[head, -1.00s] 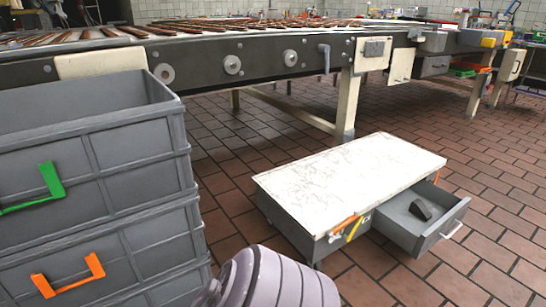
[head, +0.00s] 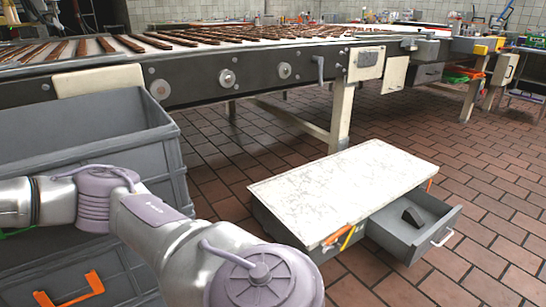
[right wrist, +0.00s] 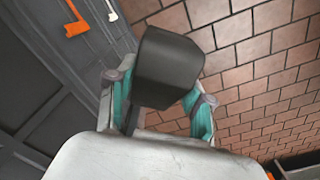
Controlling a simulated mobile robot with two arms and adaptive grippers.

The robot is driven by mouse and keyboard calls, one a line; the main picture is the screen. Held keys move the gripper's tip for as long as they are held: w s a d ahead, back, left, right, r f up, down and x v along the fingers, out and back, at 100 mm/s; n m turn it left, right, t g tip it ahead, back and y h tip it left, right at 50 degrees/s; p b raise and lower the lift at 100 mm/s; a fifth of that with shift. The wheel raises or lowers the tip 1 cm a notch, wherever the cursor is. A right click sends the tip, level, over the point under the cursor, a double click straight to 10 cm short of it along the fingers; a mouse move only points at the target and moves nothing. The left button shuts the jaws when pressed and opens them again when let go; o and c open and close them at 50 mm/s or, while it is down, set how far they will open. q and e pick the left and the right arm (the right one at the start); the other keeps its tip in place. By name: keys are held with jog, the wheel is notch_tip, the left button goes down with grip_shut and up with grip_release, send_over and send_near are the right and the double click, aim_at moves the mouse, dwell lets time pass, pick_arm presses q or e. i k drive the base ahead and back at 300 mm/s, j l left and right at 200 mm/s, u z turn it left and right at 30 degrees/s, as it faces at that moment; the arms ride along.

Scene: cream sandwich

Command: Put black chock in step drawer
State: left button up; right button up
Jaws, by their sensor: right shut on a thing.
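A black chock (right wrist: 168,62) is between the teal-padded fingers of my right gripper (right wrist: 158,92) in the right wrist view, held off the floor. The right gripper is shut on it. The step (head: 340,188) is a low white-topped box on the floor in the head view. Its grey drawer (head: 432,243) is pulled out at the right end. Another dark chock (head: 413,217) lies inside the drawer. My left gripper is in neither view, and the right gripper is outside the head view.
Stacked grey crates (head: 85,135) stand at the left, one with an orange handle (head: 75,291); the handle also shows in the right wrist view (right wrist: 75,18). A conveyor (head: 220,70) runs along the back. Brick-tiled floor around the step is clear.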

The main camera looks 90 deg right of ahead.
aim_at(403, 229)
jog(key=k+l, duration=0.6)
jog(key=l, duration=0.15)
jog(key=k+l, duration=0.55)
jog(key=l, duration=0.15)
jog(key=k+l+z, duration=0.1)
jog(key=k+l, duration=0.3)
jog(key=l, duration=0.25)
jog(key=k+l+z, duration=0.25)
jog(key=k+l, duration=0.15)
jog(key=l, duration=0.25)
jog(key=k+l+z, duration=0.1)
jog(key=l, duration=0.25)
jog(key=k+l, duration=0.25)
jog(key=l+z, duration=0.15)
jog(key=z, duration=0.75)
